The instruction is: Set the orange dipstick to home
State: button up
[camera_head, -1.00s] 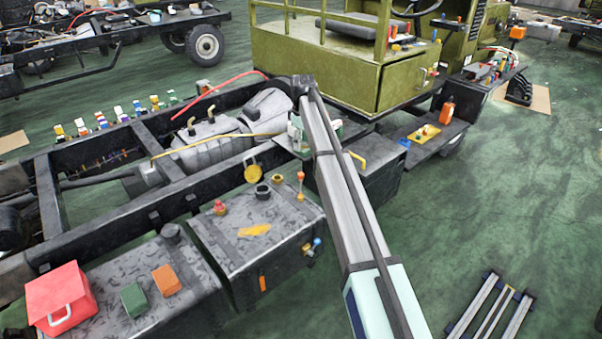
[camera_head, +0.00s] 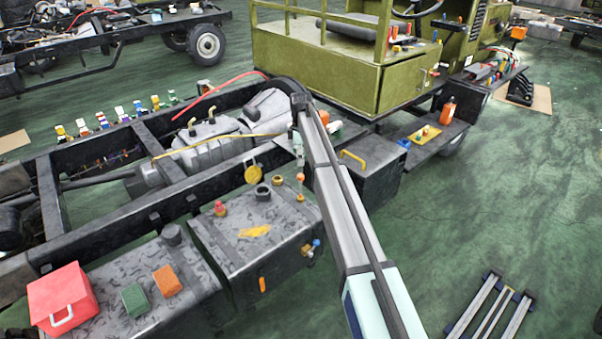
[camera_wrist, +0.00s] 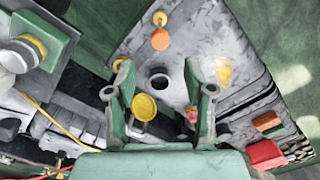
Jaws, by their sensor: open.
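My gripper (camera_head: 298,150) is over the tank, just above the orange head in the head view. In the wrist view my gripper (camera_wrist: 158,75) is open, fingers apart, with nothing held. The orange head lies beyond the fingertips, apart from them.
A black filler neck (camera_wrist: 160,80) shows between my fingers, with a yellow cap (camera_wrist: 143,107) nearby. A red-topped fitting (camera_head: 220,208) and a brass cap (camera_head: 278,180) are also on the tank (camera_head: 230,260). A yellow-handled box (camera_head: 375,180) stands to the right.

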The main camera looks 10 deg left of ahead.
aim_at(301, 175)
notch_tip(301, 175, down, 9)
jog(key=shift+r+p, duration=0.2)
jog(key=shift+p, duration=0.35)
grip_shut()
